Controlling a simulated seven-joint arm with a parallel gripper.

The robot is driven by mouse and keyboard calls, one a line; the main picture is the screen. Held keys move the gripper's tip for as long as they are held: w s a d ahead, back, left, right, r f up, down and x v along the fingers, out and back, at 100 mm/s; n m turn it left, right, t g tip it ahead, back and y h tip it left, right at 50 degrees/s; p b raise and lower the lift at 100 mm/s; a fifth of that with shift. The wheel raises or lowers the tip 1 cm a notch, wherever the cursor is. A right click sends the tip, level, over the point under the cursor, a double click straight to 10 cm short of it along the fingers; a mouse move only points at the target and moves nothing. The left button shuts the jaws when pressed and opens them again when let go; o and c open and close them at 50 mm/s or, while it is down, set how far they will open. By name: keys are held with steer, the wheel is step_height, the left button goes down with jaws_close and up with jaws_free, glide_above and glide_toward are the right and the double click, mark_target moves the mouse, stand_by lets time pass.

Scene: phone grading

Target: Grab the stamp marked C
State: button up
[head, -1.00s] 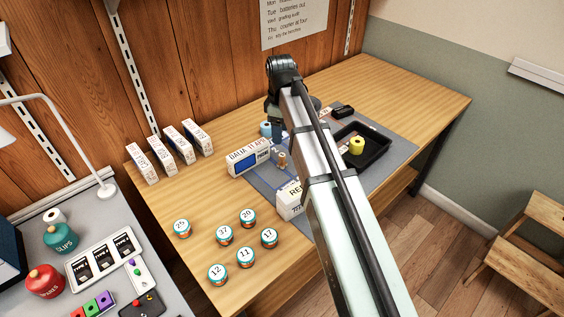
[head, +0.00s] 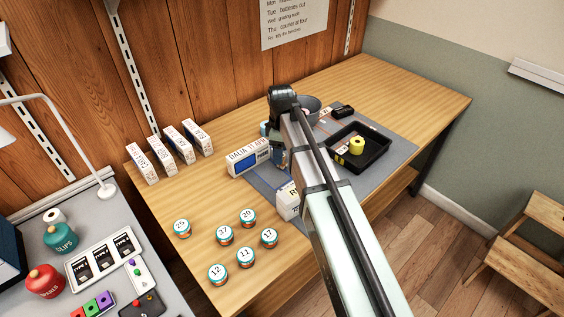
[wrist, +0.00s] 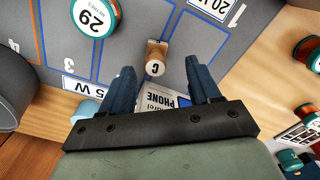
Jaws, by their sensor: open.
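The stamp marked C (wrist: 156,60) shows in the wrist view, with a wooden body and a pale round end bearing the letter C. It stands on the grey mat (wrist: 145,15), just ahead of and between the fingertips of my gripper (wrist: 160,67). My gripper is open and empty, its two blue fingers on either side of the stamp's line. I cannot tell how high the fingertips are above it.
A tin numbered 29 (wrist: 95,17) is near the stamp. A box marked PHONE (wrist: 160,103) lies under the gripper. A light-blue object (wrist: 86,108) is beside the left finger. A black tray (head: 384,150) holds a yellow roll (head: 357,146).

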steer(key=shift+w+d+f, duration=0.1)
steer(key=shift+f, duration=1.2)
steer(key=shift+w+d+f, duration=0.1)
steer(key=shift+f, duration=1.15)
steer(key=c, duration=1)
